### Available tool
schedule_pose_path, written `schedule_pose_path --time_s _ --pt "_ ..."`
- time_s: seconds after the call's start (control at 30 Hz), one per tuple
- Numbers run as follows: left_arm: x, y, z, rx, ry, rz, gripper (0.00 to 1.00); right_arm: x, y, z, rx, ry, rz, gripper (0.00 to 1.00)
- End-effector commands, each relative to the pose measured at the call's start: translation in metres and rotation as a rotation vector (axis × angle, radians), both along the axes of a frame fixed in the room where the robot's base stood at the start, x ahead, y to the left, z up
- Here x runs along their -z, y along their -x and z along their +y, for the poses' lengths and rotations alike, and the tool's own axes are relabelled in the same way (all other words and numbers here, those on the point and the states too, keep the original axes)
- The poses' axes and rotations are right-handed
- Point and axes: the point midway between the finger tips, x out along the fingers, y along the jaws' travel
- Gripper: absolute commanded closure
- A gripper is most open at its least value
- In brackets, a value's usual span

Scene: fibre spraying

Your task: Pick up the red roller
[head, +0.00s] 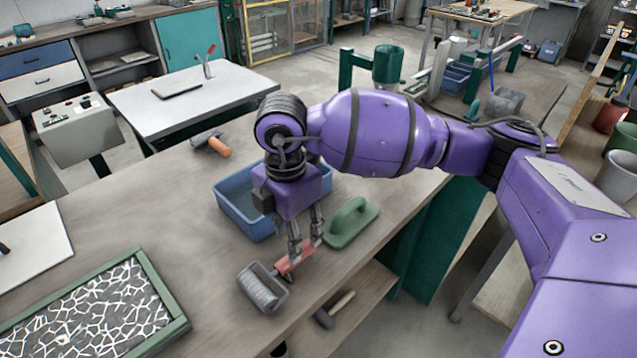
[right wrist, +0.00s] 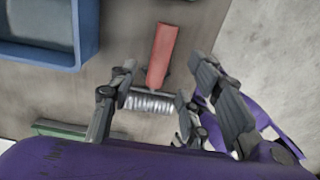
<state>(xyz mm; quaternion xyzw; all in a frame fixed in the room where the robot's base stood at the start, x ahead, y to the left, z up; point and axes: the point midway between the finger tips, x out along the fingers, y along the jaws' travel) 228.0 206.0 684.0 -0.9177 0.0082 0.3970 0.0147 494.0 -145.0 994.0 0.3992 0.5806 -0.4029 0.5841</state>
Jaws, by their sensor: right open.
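The red roller has a red handle (head: 297,257) and a grey ridged drum (head: 259,287) in a metal frame, near the front edge of the workbench. My right gripper (head: 307,245) points down over the red handle, with its fingers apart. In the right wrist view, the handle (right wrist: 161,52) runs up the picture between the open fingers (right wrist: 164,72), and the drum (right wrist: 150,103) shows behind them. I cannot tell whether a finger touches the handle. My left gripper is not in view.
A blue bin (head: 236,208) stands just behind my right gripper. A green float (head: 350,222) lies to its right. An orange-handled tool (head: 213,143) lies further back. A green-framed tray (head: 166,290) with white fibres is at the left. A hammer (head: 334,309) lies on the lower shelf.

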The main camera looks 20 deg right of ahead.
Motion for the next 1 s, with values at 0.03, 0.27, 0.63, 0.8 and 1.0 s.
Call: schedule_pose_path --time_s 0.03,0.27,0.63,0.8,1.0 --pt "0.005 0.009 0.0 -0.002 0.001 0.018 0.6 0.003 0.0 0.001 0.014 -0.001 0.0 0.56" --pt "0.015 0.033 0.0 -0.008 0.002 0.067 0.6 0.027 0.0 0.002 0.019 -0.004 0.003 0.56" --pt "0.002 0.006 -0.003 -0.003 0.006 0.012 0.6 0.072 0.001 0.007 0.018 -0.007 0.002 0.56" --pt "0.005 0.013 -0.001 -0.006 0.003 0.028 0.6 0.078 0.0 0.007 0.017 -0.006 0.0 0.56" --pt "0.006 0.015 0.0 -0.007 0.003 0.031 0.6 0.077 0.0 0.007 0.016 -0.007 -0.001 0.69"
